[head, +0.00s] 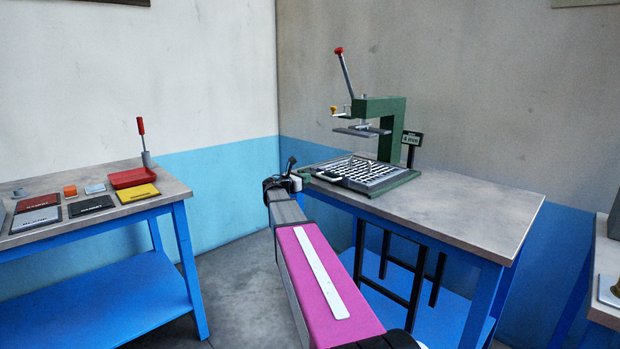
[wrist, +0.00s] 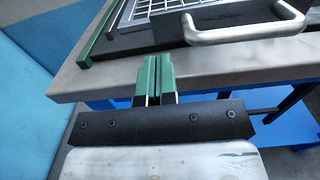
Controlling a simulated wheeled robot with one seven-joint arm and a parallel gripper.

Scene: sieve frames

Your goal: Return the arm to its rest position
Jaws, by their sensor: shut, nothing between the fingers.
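My gripper (wrist: 156,66) shows in the wrist view with its two green-tipped fingers pressed together and nothing between them. The fingertips are over the front edge of the grey table (wrist: 105,75), just short of the black plate with a metal handle (wrist: 245,36). In the head view my arm with its pink cover (head: 318,285) reaches forward to the left end of the press table (head: 470,205). The gripper's fingers are hard to make out there, among dark parts at the arm's end.
A green press (head: 393,125) with a red-knobbed lever stands over a grid frame (head: 375,180) on that table. At left, another table (head: 120,212) bears coloured plates and a red tray (head: 133,178). Grey floor lies between them. Another table edge (head: 606,312) is at far right.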

